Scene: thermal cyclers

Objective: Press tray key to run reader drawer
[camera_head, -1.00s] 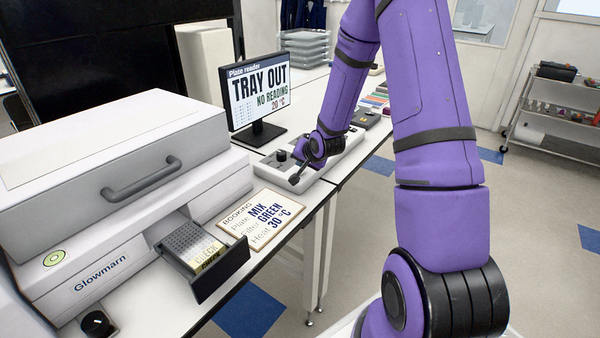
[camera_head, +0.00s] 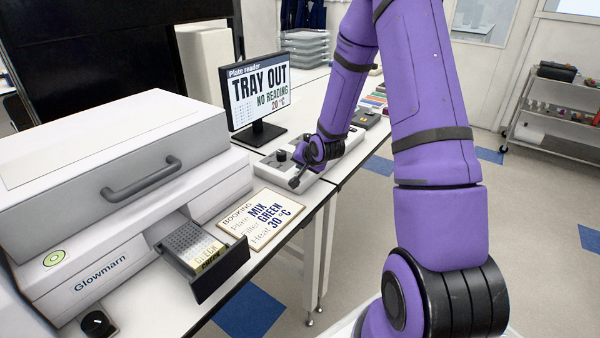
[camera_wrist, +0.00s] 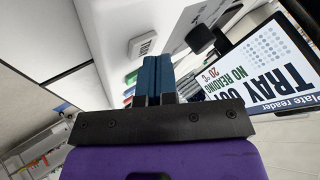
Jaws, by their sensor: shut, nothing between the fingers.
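The plate reader (camera_head: 110,215), labelled Glowmarn, stands at left with its drawer (camera_head: 222,278) out. A plate (camera_head: 190,243) with a yellow check label lies in the drawer. The monitor (camera_head: 258,95) reads TRAY OUT, NO READING, 20 °C; it also shows in the wrist view (camera_wrist: 262,70). The pale control panel (camera_head: 270,167) lies in front of the monitor, partly hidden by my wrist. My gripper (camera_wrist: 150,64) has its blue fingers together and empty, over the white panel surface in the wrist view.
A booking card (camera_head: 260,214) reads MIX, GREEN, 30 °C between drawer and panel. A dark knob (camera_head: 97,323) is at the bench's lower left. Stacked clear trays (camera_head: 304,47) stand behind the monitor. A shelf trolley (camera_head: 560,115) stands far right; open floor lies between.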

